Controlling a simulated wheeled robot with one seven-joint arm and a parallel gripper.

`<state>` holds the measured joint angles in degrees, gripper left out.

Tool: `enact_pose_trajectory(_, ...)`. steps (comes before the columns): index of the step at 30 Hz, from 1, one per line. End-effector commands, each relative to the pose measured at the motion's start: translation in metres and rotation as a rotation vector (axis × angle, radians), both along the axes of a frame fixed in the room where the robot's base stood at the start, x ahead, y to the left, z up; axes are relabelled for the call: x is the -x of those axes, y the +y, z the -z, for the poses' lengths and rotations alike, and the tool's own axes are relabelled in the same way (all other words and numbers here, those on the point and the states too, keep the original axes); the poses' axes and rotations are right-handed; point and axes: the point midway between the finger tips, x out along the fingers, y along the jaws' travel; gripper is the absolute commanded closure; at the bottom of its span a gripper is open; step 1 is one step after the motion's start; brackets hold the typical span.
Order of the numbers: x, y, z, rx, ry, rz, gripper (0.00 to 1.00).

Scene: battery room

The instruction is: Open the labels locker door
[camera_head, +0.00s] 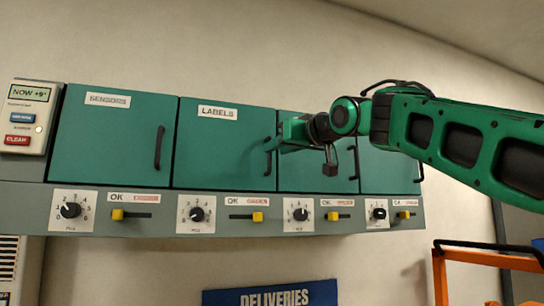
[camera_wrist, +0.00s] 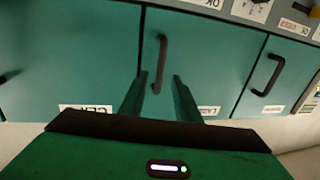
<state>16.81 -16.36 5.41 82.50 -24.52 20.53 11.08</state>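The labels locker door (camera_head: 222,150) is a teal panel, second from the left, with a white LABELS plate (camera_head: 217,112). It looks shut, flush with its neighbours. Its dark vertical handle (camera_head: 268,160) is at its right edge, partly covered by my gripper (camera_head: 273,144). In the wrist view, which is upside down, the handle (camera_wrist: 162,60) shows between the two green fingers of my gripper (camera_wrist: 158,78). The fingers are apart, one on each side of the handle. I cannot tell whether either finger touches it.
The sensors door (camera_head: 110,130) is to the left, and more teal doors are to the right, partly behind my arm. A ledge below carries dials (camera_head: 196,214) and yellow sliders (camera_head: 257,216). A control panel (camera_head: 28,120) is at far left. An orange frame (camera_head: 485,257) stands lower right.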

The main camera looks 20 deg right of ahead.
Motion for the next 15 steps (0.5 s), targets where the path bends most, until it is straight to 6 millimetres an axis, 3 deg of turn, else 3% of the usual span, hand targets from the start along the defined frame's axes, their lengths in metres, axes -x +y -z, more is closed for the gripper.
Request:
enact_pose_trajectory(6, -0.023, 0.004, 0.0, 0.0, 0.001, 0.001, 0.71)
enact_pose_trajectory(15, -0.028, 0.005, 0.0, 0.0, 0.0, 0.001, 0.71)
